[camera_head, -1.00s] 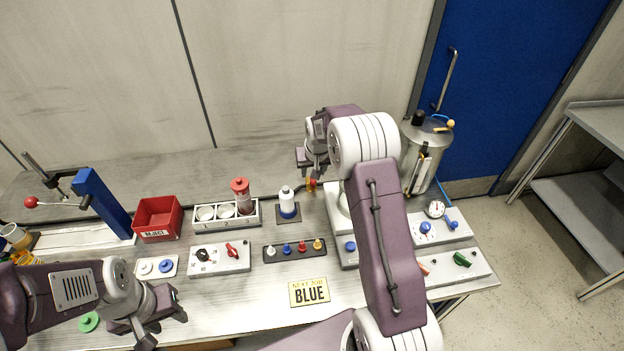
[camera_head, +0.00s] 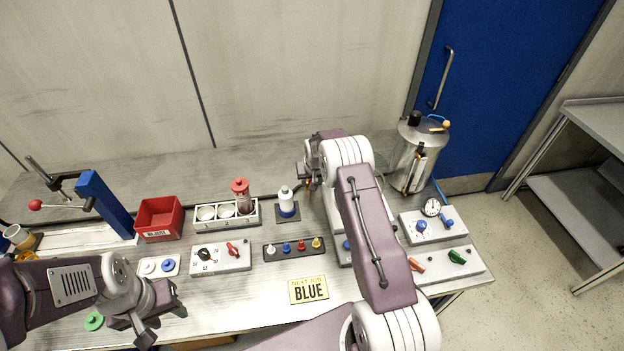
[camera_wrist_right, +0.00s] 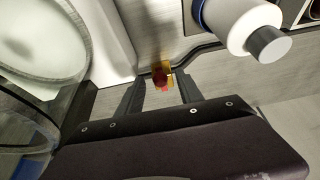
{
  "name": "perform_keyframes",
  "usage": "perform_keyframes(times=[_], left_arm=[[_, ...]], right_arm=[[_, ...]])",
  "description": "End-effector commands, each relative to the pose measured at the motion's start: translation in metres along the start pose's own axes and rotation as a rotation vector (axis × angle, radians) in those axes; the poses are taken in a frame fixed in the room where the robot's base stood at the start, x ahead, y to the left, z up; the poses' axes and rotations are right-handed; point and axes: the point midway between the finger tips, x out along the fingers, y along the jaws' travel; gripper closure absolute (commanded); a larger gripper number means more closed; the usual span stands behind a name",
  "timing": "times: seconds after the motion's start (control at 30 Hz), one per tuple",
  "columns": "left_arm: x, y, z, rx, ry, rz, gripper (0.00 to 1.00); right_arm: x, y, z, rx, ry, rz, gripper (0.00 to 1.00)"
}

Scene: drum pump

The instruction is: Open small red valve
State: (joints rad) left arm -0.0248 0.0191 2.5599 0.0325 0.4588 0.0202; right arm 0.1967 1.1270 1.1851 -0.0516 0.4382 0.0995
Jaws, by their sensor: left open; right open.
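The small red valve (camera_wrist_right: 160,75), a red part with a yellow piece around it, sits on a dark hose in the right wrist view. My right gripper (camera_wrist_right: 160,94) is open, with one finger on each side of the valve's near end. I cannot tell whether the fingers touch it. In the head view my right gripper (camera_head: 308,176) is mostly hidden by its own wrist, and the valve is hidden there too. My left gripper (camera_head: 166,325) is open and empty over the table's front left.
A white bottle with a grey cap (camera_wrist_right: 245,25) stands close to the right gripper; it also shows in the head view (camera_head: 287,204). A metal drum (camera_head: 408,160) stands at back right. A box with a red lever (camera_head: 233,249) and a red bin (camera_head: 160,216) are further left.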

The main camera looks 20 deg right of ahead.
Motion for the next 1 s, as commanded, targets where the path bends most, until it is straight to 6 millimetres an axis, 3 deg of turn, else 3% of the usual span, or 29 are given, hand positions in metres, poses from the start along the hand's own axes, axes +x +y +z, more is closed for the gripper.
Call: perform_keyframes(times=[0.13, 0.27, 0.3, 0.67, 1.0], left_arm=[[0.0, 0.0, 0.0, 0.0, 0.0, 0.0, 0.58], [0.0, 0.0, 0.0, 0.0, 0.0, 0.0, 0.58], [0.0, 0.0, 0.0, 0.0, 0.0, 0.0, 0.58], [0.008, 0.0, 0.001, 0.0, 0.0, 0.0, 0.58], [0.05, -0.001, 0.005, 0.0, 0.0, 0.0, 0.58]], right_arm=[[0.0, 0.0, 0.0, 0.0, 0.0, 0.0, 0.59], [0.0, 0.0, 0.0, 0.0, 0.0, 0.0, 0.96], [0.0, 0.0, 0.0, 0.0, 0.0, 0.0, 1.0], [0.002, -0.004, 0.0, 0.04, -0.001, 0.016, 1.0], [0.008, -0.019, -0.001, 0.265, 0.002, 0.11, 1.0]])
